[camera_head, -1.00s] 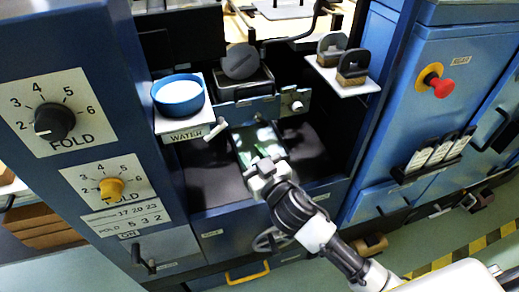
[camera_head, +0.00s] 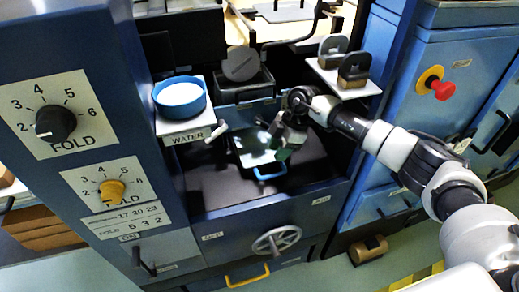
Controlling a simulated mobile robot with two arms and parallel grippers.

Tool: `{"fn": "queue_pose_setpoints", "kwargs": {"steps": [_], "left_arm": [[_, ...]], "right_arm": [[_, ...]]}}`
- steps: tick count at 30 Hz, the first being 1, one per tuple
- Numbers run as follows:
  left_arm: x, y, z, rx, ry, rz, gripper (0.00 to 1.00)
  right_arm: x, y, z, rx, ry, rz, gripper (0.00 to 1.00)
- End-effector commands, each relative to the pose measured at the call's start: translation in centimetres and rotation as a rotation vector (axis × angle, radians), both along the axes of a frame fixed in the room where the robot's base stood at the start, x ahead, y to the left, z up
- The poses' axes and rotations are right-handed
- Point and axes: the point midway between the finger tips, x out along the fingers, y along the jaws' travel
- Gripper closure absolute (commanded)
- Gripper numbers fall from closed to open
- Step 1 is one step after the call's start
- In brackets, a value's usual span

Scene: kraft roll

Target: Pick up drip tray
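The drip tray appears to be the shallow tray (camera_head: 250,152) with a pale shiny surface and a blue front handle (camera_head: 270,174). It lies on the dark floor of the recess, below the WATER shelf. My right gripper (camera_head: 283,150) points down over the tray's right side, behind the handle. The arm comes in from the right. The fingers are small and partly hidden by the wrist, so I cannot tell their opening or whether they touch the tray. My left gripper is not in view.
A blue bowl (camera_head: 180,110) stands on the WATER shelf (camera_head: 178,132) at the upper left. Two dark handled blocks (camera_head: 354,68) sit on a white shelf at the right. A handwheel (camera_head: 276,241) projects below the recess. The dark recess floor left of the tray is clear.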

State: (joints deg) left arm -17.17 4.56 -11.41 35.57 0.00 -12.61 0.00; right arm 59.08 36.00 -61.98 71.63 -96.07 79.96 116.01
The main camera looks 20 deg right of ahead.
Motion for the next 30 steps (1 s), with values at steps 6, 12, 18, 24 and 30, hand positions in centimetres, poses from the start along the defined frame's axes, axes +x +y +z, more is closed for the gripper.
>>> {"fn": "queue_pose_setpoints", "kwargs": {"steps": [6,12,18,24,30], "left_arm": [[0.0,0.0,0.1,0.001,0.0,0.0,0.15],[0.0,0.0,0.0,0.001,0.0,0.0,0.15],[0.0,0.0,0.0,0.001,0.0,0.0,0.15],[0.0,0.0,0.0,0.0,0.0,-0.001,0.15],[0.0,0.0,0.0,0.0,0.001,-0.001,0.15]], "right_arm": [[-0.1,1.2,-1.7,0.003,0.001,0.004,0.66],[-0.1,2.7,-4.4,0.006,0.0,0.003,0.66],[-0.1,3.0,-5.1,0.005,-0.003,0.003,0.66],[-0.1,3.0,-5.1,0.006,-0.004,0.004,0.83],[-0.1,3.0,-5.1,0.006,-0.004,0.004,1.0]]}}
